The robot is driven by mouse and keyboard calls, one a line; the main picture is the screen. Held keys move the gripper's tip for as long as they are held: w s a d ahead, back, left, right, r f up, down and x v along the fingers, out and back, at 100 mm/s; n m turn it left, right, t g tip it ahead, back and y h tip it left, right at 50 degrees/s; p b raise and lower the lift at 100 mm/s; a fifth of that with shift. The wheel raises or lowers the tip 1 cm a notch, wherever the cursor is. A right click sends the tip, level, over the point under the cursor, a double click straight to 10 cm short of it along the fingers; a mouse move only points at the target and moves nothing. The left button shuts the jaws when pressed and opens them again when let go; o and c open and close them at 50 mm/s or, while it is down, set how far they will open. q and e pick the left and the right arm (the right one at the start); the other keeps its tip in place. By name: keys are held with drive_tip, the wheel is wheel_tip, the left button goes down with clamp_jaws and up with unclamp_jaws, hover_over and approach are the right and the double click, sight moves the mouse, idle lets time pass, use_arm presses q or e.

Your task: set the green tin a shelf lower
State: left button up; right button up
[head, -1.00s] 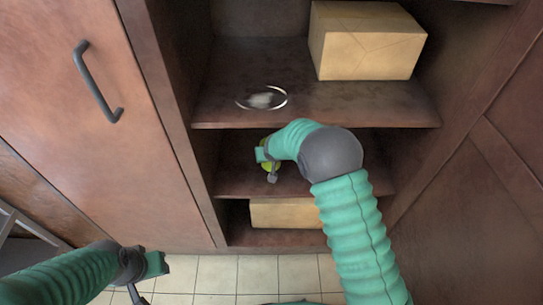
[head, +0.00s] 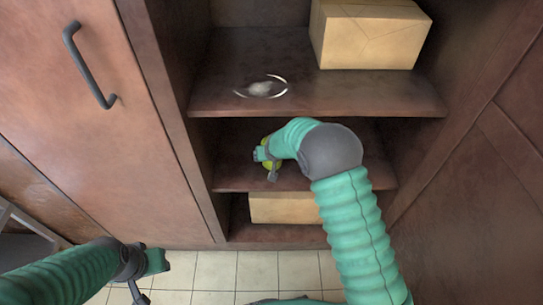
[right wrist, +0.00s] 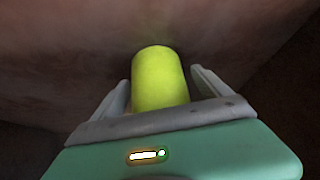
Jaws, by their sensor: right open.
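The green tin (right wrist: 160,78) is a yellow-green cylinder. In the right wrist view it stands between the two spread fingers of my right gripper (right wrist: 160,90), with a gap visible on each side near the fingertips. In the head view the tin (head: 267,161) is mostly hidden by my right gripper (head: 268,165), which reaches into the middle shelf (head: 230,182). The right gripper is open around the tin. My left gripper (head: 150,275) is low at the left, in front of the cabinet and away from the tin; its fingers are not clear.
Another box (head: 285,208) sits on the bottom shelf. A closed door (head: 90,130) with a dark handle (head: 88,65) is at left. The tiled floor (head: 240,270) is clear.

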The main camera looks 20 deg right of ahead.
drive_tip(key=d+p+v, duration=0.1)
drive_tip(key=p+v, duration=0.2)
drive_tip(key=v, duration=1)
drive_tip(key=s+n+g+y, duration=0.1)
drive_tip(key=s+g, duration=0.3)
drive_tip(key=s, duration=2)
drive_tip(key=shift+s+d+r+n, duration=0.3)
drive_tip(key=shift+d+r, duration=0.05)
drive_tip(key=shift+r, duration=0.05)
